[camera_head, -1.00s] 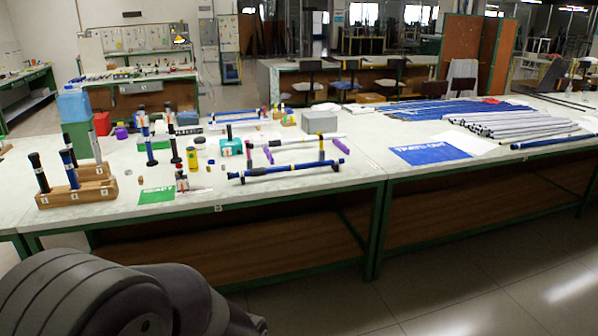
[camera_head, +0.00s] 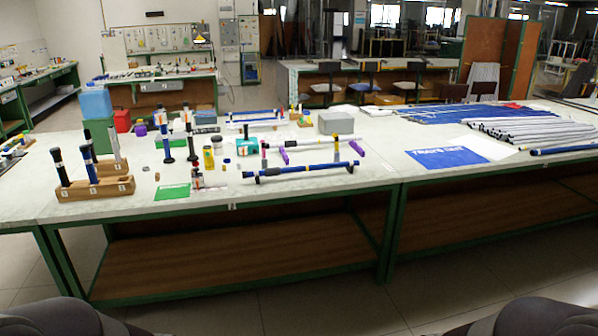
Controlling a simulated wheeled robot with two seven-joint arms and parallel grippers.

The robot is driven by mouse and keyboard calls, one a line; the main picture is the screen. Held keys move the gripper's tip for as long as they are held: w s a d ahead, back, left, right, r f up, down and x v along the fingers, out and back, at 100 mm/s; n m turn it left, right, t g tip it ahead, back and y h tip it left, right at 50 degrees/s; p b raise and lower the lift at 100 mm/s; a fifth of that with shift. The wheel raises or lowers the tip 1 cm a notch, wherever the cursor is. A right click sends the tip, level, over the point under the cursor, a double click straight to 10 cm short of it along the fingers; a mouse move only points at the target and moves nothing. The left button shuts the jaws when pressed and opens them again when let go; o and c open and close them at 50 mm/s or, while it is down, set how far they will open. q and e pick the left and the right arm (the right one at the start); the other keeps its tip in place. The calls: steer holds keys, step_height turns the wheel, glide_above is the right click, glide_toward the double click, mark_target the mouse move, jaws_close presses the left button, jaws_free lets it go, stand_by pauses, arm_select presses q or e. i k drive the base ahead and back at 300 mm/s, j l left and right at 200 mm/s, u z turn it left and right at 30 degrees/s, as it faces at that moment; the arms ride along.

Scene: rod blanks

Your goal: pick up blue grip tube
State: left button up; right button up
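A wooden block (camera_head: 97,190) with numbered slots stands at the left of the near table. Other blue upright tubes stand farther back, one at the left (camera_head: 167,145) and one with a dark base (camera_head: 192,143). A long blue rod with a dark grip section (camera_head: 300,171) lies across low supports. The frames do not settle which one is the blue grip tube. Neither of my grippers is in view; only parts of my body show at the bottom corners.
A green mat (camera_head: 172,192), a yellow-and-dark can (camera_head: 208,158) and small parts crowd the left table (camera_head: 330,205). A grey box (camera_head: 337,123) stands behind. A blue sheet (camera_head: 447,157) and several grey tubes (camera_head: 535,131) lie at right. Floor shows in front.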

mark_target(319, 167)
steer(key=i+z, duration=0.4)
steer(key=i, duration=0.95)
steer(key=i+u, duration=0.15)
steer(key=i, duration=0.35)
steer(key=i+l+u, duration=0.15)
steer(key=i, duration=0.35)
steer(key=i+l+u, duration=0.15)
steer(key=i, duration=0.35)
steer(key=i+l+u, duration=0.15)
steer(key=i, duration=0.35)
steer(key=i+l+u, duration=0.15)
steer(key=i+l, duration=0.25)
steer(key=i+l+u, duration=0.15)
steer(key=i, duration=0.2)
